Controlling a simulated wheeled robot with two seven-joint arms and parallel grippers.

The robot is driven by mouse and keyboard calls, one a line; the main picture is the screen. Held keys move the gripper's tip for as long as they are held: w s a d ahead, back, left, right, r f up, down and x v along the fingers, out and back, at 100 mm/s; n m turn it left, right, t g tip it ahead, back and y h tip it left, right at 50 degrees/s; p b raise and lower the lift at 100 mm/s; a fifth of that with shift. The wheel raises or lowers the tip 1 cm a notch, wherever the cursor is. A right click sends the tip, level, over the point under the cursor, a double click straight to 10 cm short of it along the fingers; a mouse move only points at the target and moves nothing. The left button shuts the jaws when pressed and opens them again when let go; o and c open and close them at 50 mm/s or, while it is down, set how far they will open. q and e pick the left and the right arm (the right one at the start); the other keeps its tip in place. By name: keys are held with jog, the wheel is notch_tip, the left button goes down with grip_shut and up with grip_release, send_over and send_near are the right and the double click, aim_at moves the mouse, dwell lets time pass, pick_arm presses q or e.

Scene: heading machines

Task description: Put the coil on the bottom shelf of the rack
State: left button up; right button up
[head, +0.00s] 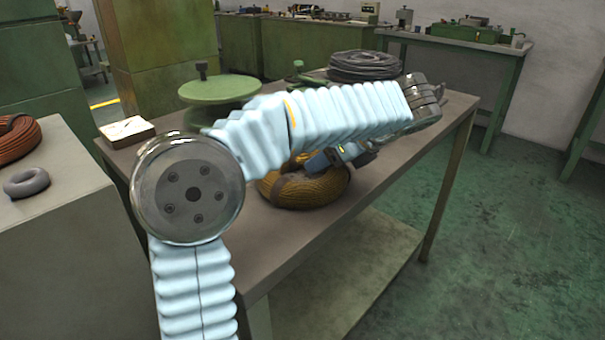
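A yellow-brown wound coil (308,192) lies flat on the table. My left forearm crosses in front of it and hides its upper left part. My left gripper (327,160) is at the coil's upper right side, below my forearm. Its fingertips overlap the coil in the picture, but I cannot tell whether they are open or shut, or whether they touch it. The table has a lower shelf (345,275), whose visible part is bare. No separate rack can be made out. My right gripper is not in view.
At the left, a grey cabinet (75,205) carries a copper-coloured coil (15,140) and a grey ring (27,182). The green floor (500,240) at the right is clear.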

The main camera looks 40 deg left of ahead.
pick_arm(q)
grip_shut()
jog(key=shift+r, duration=0.55)
jog(key=r, duration=0.2)
jog(key=shift+s+d+r, duration=0.15)
jog(key=shift+d+r, duration=0.1)
jog(key=shift+r, duration=0.1)
jog(key=s+d+r, duration=0.1)
jog(key=r, duration=0.1)
jog(key=s+d+r, duration=0.2)
jog(key=r, duration=0.1)
jog(key=shift+s+d+r, duration=0.15)
jog(key=shift+s+r, duration=0.05)
jog(key=shift+r, duration=0.1)
jog(key=s+d+r, duration=0.3)
jog(key=s+d, duration=0.3)
jog(key=shift+r, duration=0.3)
